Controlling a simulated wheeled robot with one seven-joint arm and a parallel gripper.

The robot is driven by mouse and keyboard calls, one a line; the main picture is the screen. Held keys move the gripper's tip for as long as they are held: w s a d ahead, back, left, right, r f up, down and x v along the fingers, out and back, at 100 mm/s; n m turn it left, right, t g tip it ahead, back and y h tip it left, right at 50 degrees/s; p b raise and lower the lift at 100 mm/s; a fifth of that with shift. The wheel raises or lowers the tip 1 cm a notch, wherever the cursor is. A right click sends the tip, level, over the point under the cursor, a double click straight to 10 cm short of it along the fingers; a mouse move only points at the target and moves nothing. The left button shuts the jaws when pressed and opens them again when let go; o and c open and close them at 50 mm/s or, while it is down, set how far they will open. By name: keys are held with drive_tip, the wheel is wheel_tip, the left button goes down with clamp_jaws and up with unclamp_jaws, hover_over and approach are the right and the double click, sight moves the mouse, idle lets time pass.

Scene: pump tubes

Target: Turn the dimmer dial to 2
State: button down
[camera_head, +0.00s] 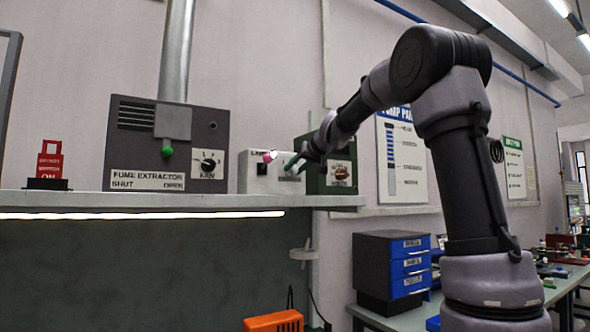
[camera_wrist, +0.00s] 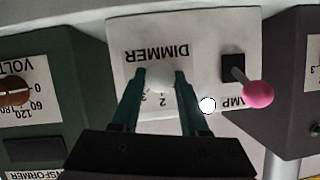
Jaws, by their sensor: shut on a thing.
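The dimmer dial (camera_wrist: 160,82) is a pale round knob on a white panel (camera_wrist: 208,40) labelled DIMMER, upside down in the wrist view. My gripper (camera_wrist: 160,77) has its two dark green fingers on either side of the dial and is shut on it. The numbers 2 and 3 show beside the dial between the fingers. The other marks and the dial's pointer cannot be made out. In the head view my gripper (camera_head: 295,162) reaches the front of the white box (camera_head: 258,182), and the dial is hidden behind it.
A pink-knobbed lever (camera_wrist: 259,94) and a glowing white lamp (camera_wrist: 207,105) are close beside the fingers. The fume extractor box (camera_head: 130,150) and a green box (camera_head: 316,184) with a brown-red dial flank the white box on the shelf (camera_head: 150,205). A red switch block (camera_head: 50,165) stands far left.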

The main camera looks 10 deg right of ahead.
drive_tip(key=shift+d+f+m+y, duration=0.15)
drive_tip(key=shift+m+y, duration=0.85)
drive_tip(key=shift+m, duration=0.5)
drive_tip(key=shift+c, duration=2.1)
unclamp_jaws()
drive_tip(key=v, duration=1)
drive_tip(key=shift+s+d+r, duration=0.25)
drive_tip(key=shift+r, duration=0.05)
